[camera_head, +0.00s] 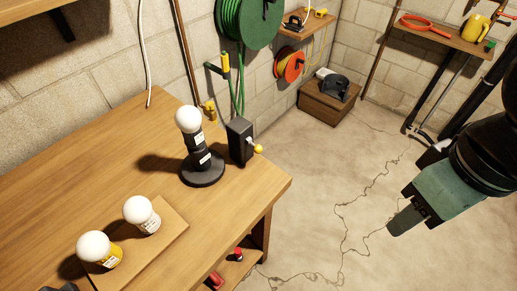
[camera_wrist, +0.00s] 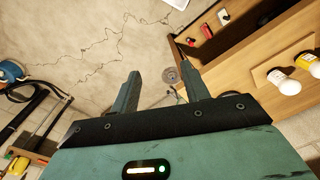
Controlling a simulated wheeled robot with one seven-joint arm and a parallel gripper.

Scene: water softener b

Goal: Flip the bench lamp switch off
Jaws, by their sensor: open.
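The bench lamp (camera_head: 200,158) stands upright near the right end of the workbench, a white round bulb on a black stem and round black base. Just right of it is a black switch box (camera_head: 240,141) with a lever ending in a yellow knob (camera_head: 258,149), which points out to the right past the bench edge. My gripper (camera_head: 396,226) is at the right of the head view, over the floor, well apart from the switch. In the wrist view my gripper (camera_wrist: 162,82) is open, with nothing between its two fingers. I cannot make out the switch in the wrist view.
Two bulbs (camera_head: 140,209) (camera_head: 98,249) rest on a wooden board (camera_head: 172,238) at the bench front. The workbench (camera_head: 110,160) has a lower shelf with red items (camera_head: 216,280). A wooden crate (camera_head: 318,106) stands by the back wall. The cracked floor (camera_head: 320,200) between bench and gripper is clear.

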